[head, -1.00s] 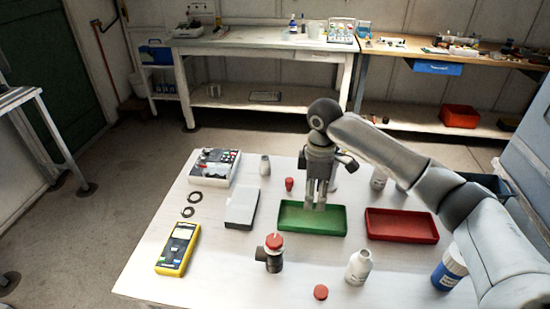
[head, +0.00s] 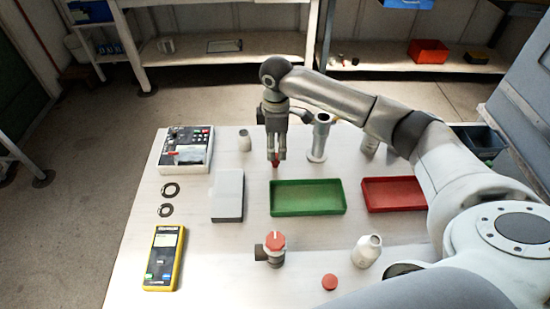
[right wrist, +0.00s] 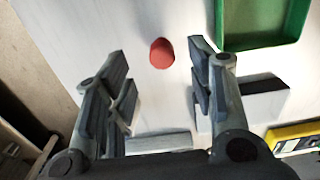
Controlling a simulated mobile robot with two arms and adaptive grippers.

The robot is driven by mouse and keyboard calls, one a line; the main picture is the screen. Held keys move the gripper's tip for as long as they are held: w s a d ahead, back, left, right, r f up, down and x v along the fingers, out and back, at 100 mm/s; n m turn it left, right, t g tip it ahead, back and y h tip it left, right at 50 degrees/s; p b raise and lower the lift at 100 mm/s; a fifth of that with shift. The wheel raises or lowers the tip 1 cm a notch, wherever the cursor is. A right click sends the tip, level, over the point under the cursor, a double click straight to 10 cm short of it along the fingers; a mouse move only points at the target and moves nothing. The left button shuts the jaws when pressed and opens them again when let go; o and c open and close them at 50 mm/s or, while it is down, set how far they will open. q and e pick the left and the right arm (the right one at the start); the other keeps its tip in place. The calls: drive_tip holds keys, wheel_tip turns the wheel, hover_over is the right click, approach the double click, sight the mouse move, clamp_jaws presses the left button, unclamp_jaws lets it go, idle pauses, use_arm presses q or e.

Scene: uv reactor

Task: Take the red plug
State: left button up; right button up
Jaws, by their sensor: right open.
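The red plug (head: 275,165) stands on the white table behind the green tray (head: 308,210), partly hidden by my right gripper (head: 276,156). In the right wrist view the plug (right wrist: 162,53) shows as a small red piece between the spread fingertips, with a gap on each side. My right gripper is open and empty, pointing down over the plug. How far the fingertips are above the table is hard to tell. My left gripper is not in view.
A grey flanged pipe piece (head: 320,138) stands close right of the gripper, and a small pale bottle (head: 245,141) to its left. A red tray (head: 393,194), a red-knobbed valve (head: 274,246), a white bottle (head: 367,251) and a yellow meter (head: 162,258) are also on the table.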

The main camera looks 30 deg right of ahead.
sight(276, 156)
wheel_tip(276, 156, down, 4)
drive_tip(key=shift+s+a+r+p, duration=0.1)
drive_tip(key=shift+a+r+p, duration=0.05)
drive_tip(key=shift+p, duration=0.5)
drive_tip(key=shift+f, duration=0.6)
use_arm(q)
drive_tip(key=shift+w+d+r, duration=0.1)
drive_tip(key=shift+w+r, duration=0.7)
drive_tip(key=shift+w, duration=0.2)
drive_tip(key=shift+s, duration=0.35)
use_arm(e)
drive_tip(key=c, duration=0.8)
